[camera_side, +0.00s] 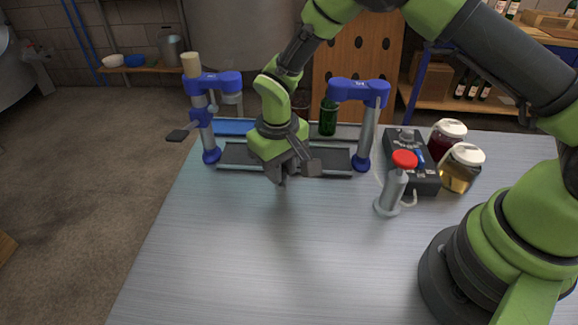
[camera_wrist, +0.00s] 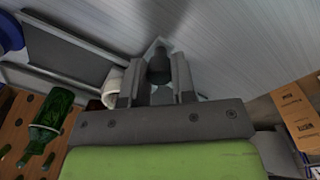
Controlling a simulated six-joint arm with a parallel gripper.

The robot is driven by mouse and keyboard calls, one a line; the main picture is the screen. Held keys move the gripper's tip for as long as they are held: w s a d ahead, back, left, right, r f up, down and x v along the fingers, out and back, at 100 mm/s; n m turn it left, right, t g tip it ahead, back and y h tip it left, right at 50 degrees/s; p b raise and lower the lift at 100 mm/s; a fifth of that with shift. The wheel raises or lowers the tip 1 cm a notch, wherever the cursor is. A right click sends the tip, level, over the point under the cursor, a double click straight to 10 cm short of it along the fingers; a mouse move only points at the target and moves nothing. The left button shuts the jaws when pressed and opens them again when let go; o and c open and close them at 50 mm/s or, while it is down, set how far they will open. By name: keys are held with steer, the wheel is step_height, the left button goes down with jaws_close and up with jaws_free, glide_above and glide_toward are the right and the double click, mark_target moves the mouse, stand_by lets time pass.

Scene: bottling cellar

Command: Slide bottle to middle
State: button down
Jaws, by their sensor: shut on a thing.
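The green bottle (camera_side: 328,117) stands upright at the far edge of the table, between two blue-headed posts, beside the right one. What looks like the same bottle shows at the lower left of the wrist view (camera_wrist: 52,112), apart from my fingers. My gripper (camera_side: 283,180) points down in front of the dark rail plate (camera_side: 330,162), left of the bottle. In the wrist view my gripper (camera_wrist: 157,82) is shut on a dark rounded knob (camera_wrist: 160,66). What the knob belongs to is hard to tell. My fingers hide it in the side view.
The left blue post (camera_side: 204,125) and right blue post (camera_side: 368,130) flank the rail. To the right are a red-topped grey dispenser (camera_side: 400,185), a dark control box (camera_side: 424,178) and two jars (camera_side: 461,168). The table's front left (camera_side: 230,260) is clear.

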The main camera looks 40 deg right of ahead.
steer(key=shift+w+d, duration=0.1)
steer(key=c, duration=0.9)
jaws_free()
steer(key=r, duration=0.9)
steer(key=shift+a+r, duration=0.15)
steer(key=shift+a, duration=0.05)
steer(key=shift+r, duration=0.3)
